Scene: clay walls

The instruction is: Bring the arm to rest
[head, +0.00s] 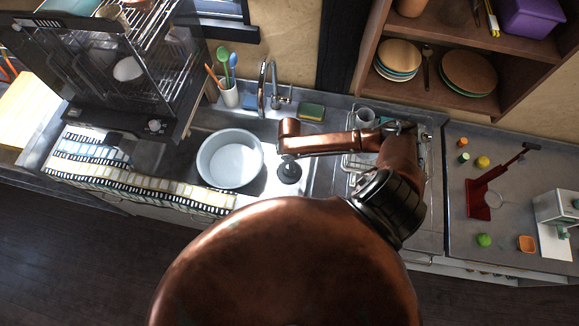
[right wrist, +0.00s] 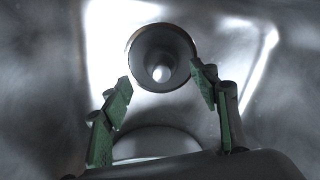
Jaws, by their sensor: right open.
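My right arm (head: 335,143) is copper-coloured and reaches left over the sink. Its wrist end points down above the dark round drain (head: 289,174). In the right wrist view my right gripper (right wrist: 162,82) is open, with its two green-padded fingers spread apart and nothing between the tips. The drain also shows there (right wrist: 161,52), ahead of the fingertips. A pale rounded shape lies low between the fingers, and I cannot tell what it is. My left gripper is not in view.
A pale round tub (head: 230,160) stands in the sink left of my wrist. The faucet (head: 264,88) and a sponge (head: 311,112) are behind. A wire dish rack (head: 355,163) lies under my forearm. A red stand (head: 480,197) is on the right counter.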

